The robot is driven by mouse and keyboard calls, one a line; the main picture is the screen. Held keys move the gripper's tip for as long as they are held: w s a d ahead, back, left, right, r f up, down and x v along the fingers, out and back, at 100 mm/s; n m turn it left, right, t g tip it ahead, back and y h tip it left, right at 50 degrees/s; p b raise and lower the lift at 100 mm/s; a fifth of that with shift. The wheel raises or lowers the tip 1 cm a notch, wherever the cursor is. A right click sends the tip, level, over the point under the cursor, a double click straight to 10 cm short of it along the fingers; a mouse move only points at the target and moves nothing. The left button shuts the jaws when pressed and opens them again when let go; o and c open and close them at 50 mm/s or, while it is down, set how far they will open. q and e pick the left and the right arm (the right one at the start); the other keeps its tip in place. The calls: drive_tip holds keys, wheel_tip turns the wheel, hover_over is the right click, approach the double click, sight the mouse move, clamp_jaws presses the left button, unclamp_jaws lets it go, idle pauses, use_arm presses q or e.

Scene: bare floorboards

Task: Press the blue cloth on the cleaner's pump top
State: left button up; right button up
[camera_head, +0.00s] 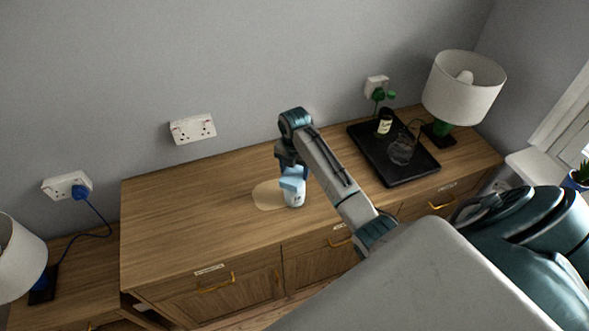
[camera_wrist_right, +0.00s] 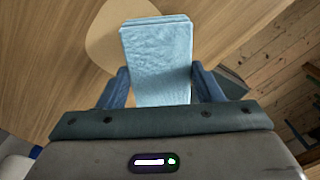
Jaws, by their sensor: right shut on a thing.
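The cleaner (camera_head: 295,198) is a small white bottle standing upright on the wooden sideboard. The light blue folded cloth (camera_head: 292,184) is over its top, and the pump top is hidden under it. My right gripper (camera_head: 290,168) points down above the bottle and is shut on the cloth. In the right wrist view the cloth (camera_wrist_right: 158,60) is between the two blue fingers (camera_wrist_right: 160,88) and hides the bottle. Whether the pump is pressed down cannot be seen. My left gripper is not in view.
A pale round patch (camera_head: 268,195) lies on the sideboard (camera_head: 190,220) beside the bottle. The sideboard's left part is clear.

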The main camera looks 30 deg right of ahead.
sight(295, 173)
drive_tip(key=shift+r, duration=3.45)
